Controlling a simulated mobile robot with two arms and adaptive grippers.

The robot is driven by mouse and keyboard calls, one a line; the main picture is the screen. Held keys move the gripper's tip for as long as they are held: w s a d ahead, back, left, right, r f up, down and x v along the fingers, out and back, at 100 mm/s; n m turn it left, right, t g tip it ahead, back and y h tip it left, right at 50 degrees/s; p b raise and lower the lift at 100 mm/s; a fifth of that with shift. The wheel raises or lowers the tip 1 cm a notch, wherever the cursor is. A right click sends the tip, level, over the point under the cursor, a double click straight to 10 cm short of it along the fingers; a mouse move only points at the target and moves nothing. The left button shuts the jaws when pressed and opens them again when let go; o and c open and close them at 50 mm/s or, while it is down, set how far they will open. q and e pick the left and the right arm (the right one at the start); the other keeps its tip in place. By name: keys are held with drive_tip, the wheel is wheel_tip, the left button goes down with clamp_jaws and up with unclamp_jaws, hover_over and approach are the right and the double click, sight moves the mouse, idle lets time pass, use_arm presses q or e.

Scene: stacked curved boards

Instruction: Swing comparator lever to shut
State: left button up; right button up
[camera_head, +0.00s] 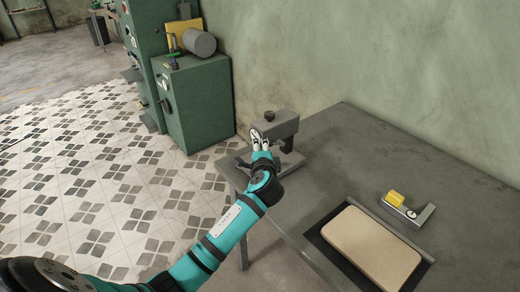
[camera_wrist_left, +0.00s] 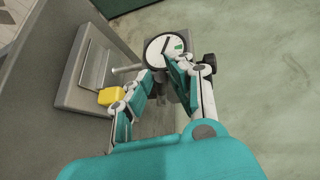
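The comparator (camera_head: 284,124) is a grey stand with a dark knob on top, at the back left corner of the table. A light rod (camera_wrist_left: 127,69) and a yellow block (camera_wrist_left: 108,96) show beside the left finger. I cannot tell which part is the lever, or whether a finger touches it. My right gripper is out of view.
A beige board (camera_head: 371,247) on a dark mat lies at the table's front right. A grey gauge (camera_head: 415,215) with a yellow block (camera_head: 395,198) lies behind it. The table (camera_head: 330,165) is clear between. A green cabinet (camera_head: 198,105) stands beyond.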

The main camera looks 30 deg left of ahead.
use_arm(q)
drive_tip(key=shift+o, duration=1.4)
drive_tip(key=v, duration=1.2)
